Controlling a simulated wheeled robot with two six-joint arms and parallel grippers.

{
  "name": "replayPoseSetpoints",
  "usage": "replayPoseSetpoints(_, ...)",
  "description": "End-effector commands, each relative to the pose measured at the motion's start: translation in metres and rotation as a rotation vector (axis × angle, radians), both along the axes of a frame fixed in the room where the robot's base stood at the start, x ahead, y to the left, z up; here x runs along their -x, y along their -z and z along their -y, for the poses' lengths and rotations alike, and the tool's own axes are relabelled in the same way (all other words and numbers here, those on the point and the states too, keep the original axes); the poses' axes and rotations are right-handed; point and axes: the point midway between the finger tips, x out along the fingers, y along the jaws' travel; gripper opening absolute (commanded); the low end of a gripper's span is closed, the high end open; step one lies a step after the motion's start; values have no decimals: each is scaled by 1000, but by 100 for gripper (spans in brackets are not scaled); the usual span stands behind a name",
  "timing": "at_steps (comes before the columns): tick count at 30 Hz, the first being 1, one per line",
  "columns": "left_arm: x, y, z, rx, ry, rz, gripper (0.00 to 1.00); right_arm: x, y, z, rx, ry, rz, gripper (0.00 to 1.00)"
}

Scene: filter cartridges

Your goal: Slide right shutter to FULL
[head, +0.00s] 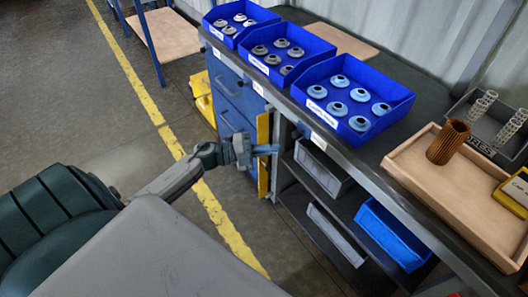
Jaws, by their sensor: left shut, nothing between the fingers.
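My left gripper (268,150) is shut and empty at the front of the workbench. Its fingertips are in front of or against a narrow upright yellow panel (263,180), beside the blue drawer cabinet (232,95). The gripper hides the panel's middle, and I cannot tell whether they touch. The yellow panel may be a shutter, but no label on it is readable and no FULL mark can be made out. My right gripper is not in view.
On the bench (352,155) stand blue bins (365,133) of round caps, a wooden tray (440,195) with a brown pleated cartridge (449,141), and a grey tray (470,105) with clear cylinders. Shelves below hold grey bins (322,170) and a blue bin (393,235). Floor left is mostly clear.

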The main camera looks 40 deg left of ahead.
Motion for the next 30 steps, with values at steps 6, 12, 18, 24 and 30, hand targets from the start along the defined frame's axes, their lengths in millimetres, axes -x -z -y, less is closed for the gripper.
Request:
replayPoseSetpoints(6, 12, 2, -14, -1, 0, 1, 0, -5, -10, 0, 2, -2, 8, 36)
replayPoseSetpoints(12, 13, 1, -15, 0, 0, 1, 0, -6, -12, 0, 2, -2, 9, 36)
replayPoseSetpoints(18, 13, 1, -15, 0, 0, 1, 0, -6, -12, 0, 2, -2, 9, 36)
replayPoseSetpoints(24, 13, 1, -15, 2, -3, 0, 0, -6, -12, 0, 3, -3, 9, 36)
replayPoseSetpoints(30, 2, 42, -38, 127, -213, -133, 0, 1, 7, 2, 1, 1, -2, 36)
